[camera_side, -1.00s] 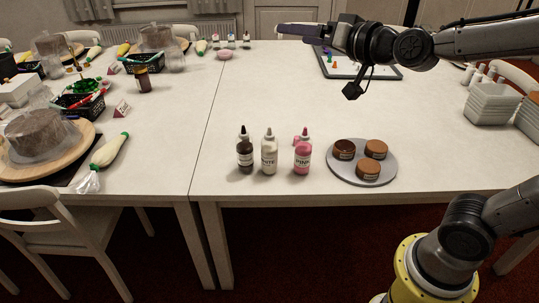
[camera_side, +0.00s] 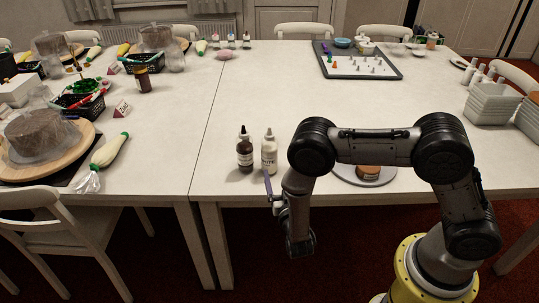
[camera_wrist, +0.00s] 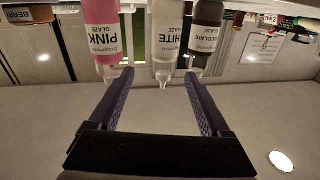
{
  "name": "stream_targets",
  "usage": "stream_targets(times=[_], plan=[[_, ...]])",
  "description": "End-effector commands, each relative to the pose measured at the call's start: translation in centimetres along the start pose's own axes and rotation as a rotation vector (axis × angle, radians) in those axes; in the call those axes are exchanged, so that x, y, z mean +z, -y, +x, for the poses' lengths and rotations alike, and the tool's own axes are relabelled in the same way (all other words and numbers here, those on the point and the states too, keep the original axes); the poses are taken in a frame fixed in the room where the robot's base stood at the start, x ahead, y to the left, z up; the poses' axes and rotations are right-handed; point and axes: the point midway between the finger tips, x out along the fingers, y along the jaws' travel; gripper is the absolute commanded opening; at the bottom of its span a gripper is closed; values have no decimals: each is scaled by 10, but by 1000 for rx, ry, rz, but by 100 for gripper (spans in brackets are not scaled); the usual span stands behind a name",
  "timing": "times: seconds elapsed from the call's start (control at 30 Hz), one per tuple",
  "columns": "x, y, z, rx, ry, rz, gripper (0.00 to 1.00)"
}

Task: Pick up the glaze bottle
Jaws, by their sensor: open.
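Three glaze bottles stand upright in a row near the table's front edge. The chocolate one (camera_side: 245,154) and the white one (camera_side: 268,155) show in the side view; my arm hides the pink one. In the upside-down wrist view are the pink bottle (camera_wrist: 102,32), the white bottle (camera_wrist: 166,38) and the chocolate bottle (camera_wrist: 205,38). My gripper (camera_side: 269,185) is open and empty, low at the front edge and pointing at the row. In the wrist view its fingers (camera_wrist: 157,78) are apart, with the white bottle beyond the gap between them. I cannot tell if they touch any bottle.
A round grey plate (camera_side: 388,179) with brown jars, partly hidden by my arm, is to the right. A grey tray (camera_side: 391,72) with small pieces lies far back. White containers (camera_side: 490,105) stand at the right edge. The middle of the table is clear.

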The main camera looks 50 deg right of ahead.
Motion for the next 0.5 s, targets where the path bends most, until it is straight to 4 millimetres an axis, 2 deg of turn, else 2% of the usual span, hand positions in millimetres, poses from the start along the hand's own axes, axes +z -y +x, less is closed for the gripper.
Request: stream_targets(times=[0.07,0.17,0.27,0.5], plan=[[16,-3,-9,-19,22,-39,81],[20,0,-10,-31,28,-47,81],[20,1,2,-30,28,-44,81],[21,2,48,-29,27,-44,81]])
